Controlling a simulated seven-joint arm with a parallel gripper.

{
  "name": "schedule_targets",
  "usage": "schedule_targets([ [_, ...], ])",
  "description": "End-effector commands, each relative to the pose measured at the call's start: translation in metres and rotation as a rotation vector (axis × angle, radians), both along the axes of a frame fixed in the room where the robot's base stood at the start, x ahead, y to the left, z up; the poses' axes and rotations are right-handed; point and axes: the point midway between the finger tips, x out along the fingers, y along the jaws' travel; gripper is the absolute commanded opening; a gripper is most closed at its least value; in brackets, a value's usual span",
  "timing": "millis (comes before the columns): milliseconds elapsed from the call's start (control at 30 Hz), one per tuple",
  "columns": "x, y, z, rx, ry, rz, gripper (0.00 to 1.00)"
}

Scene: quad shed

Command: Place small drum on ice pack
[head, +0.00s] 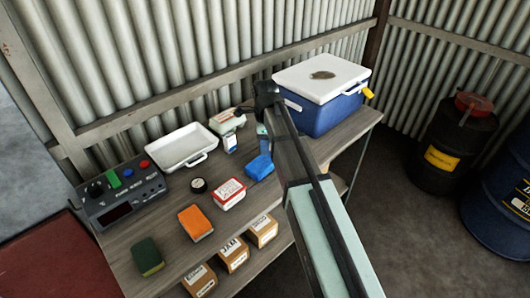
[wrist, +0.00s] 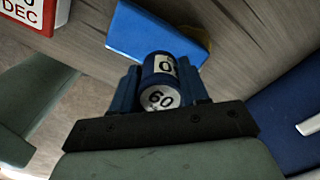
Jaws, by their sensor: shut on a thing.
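The small drum (wrist: 160,83) is blue with white labels, one reading "60". My gripper (wrist: 165,75) is shut on it, with one blue finger on each side, in the wrist view. The ice pack (wrist: 150,32) is a flat blue block on the bench, just beyond the drum in that view; the drum overlaps its edge in the picture. I cannot tell the height between them. In the head view the ice pack (head: 259,168) lies in front of the cooler. My gripper (head: 263,140) is just behind it there, mostly hidden by my arm, and the drum cannot be made out.
A blue cooler (head: 335,112) with a white lid stands to the right. A white tray (head: 182,148), orange block (head: 195,222) and control box (head: 122,190) are farther left.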

Motion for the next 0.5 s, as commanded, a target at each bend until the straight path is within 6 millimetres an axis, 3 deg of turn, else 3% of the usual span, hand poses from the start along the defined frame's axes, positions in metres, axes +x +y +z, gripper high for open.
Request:
schedule_targets([
  [500,0.0,0.0,-0.041,0.0,0.0,0.0,0.11],
])
